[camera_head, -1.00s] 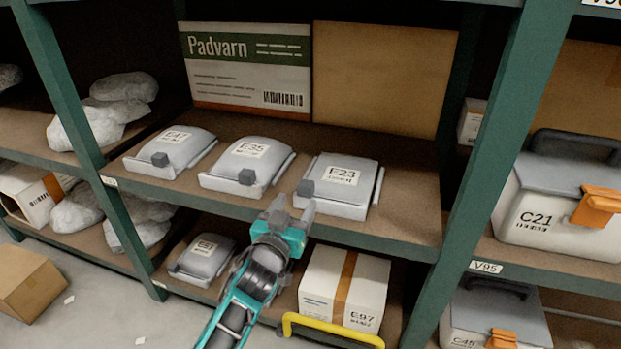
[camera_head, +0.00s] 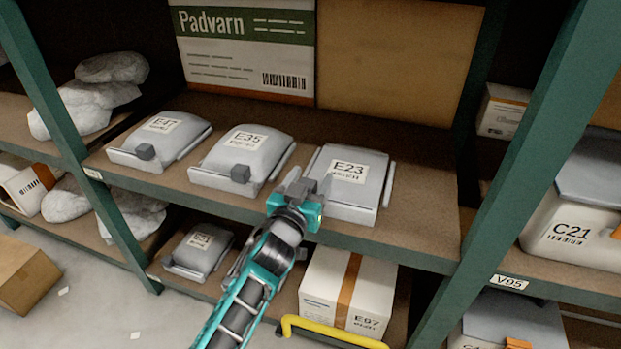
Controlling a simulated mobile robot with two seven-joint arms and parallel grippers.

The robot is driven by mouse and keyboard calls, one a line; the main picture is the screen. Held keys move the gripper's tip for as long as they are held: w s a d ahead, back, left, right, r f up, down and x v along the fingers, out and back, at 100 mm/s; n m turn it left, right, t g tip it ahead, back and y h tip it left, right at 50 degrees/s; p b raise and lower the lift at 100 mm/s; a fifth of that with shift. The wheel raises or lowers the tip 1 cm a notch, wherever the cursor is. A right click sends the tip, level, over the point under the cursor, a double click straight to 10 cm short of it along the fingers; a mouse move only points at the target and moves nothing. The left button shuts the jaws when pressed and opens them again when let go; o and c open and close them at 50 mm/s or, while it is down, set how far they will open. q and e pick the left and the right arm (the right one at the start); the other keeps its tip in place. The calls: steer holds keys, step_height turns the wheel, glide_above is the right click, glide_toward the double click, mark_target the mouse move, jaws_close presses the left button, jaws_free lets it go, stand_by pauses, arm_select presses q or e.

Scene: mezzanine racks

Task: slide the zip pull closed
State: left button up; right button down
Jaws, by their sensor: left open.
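Three grey zip pouches lie in a row on the middle shelf: E47 (camera_head: 160,140), E35 (camera_head: 243,160) and E23 (camera_head: 350,184). My right gripper is not in view.
Below are another grey pouch (camera_head: 198,250), the carton E97 (camera_head: 335,293) and a yellow bar (camera_head: 330,332). A Padvarn carton (camera_head: 247,50) stands behind the pouches. The green upright (camera_head: 515,150) is at right, with the bin C21 (camera_head: 560,225) beyond it.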

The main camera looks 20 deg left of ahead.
arm_select(q)
jaws_close()
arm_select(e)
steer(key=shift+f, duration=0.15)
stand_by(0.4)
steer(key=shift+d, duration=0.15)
